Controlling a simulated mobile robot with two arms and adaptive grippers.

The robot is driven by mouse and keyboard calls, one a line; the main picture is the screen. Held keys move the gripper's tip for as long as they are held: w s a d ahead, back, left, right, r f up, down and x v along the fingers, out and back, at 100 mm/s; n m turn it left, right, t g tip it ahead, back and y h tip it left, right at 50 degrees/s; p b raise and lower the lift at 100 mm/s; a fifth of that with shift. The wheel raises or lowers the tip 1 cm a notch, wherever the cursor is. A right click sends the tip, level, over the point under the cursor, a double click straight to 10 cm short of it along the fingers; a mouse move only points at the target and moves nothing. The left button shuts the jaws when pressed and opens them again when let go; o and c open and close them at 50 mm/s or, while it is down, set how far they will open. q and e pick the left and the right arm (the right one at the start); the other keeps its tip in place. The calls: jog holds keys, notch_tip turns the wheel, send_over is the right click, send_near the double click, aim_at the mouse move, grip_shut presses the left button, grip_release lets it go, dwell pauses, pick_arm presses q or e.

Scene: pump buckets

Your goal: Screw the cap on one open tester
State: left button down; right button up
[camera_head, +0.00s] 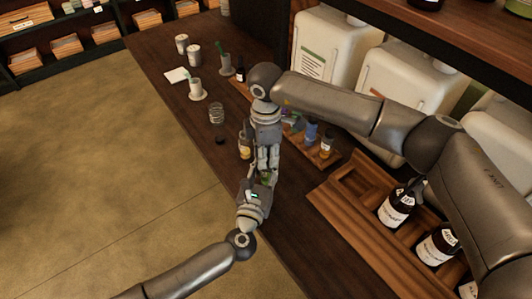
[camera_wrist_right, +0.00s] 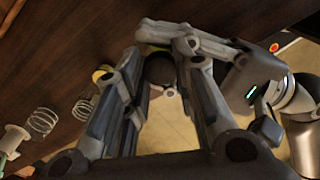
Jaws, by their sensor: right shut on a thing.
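My right gripper (camera_head: 268,158) points down over the table's front edge, in the middle of the head view. In the right wrist view its fingers (camera_wrist_right: 162,95) are shut on a small dark round cap (camera_wrist_right: 160,69). My left gripper (camera_head: 264,178) comes up from the lower left to just below it. It seems shut on a small tester, of which a greenish bit (camera_head: 267,176) shows between the fingers. The fingers hide most of the tester, and I cannot tell whether the cap touches it.
A wire coil (camera_head: 216,113) and a small dark piece (camera_head: 220,139) are on the table. White cups (camera_head: 193,53) stand farther back. A wooden rack (camera_head: 329,161) of small bottles and a wooden crate (camera_head: 345,222) with dark bottles are at right. White canisters (camera_head: 330,45) stand behind.

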jog(key=shift+m, duration=0.4)
jog(key=o, duration=0.6)
jog(key=shift+o, duration=0.2)
jog(key=shift+r, duration=2.3)
jog(key=shift+c, duration=0.4)
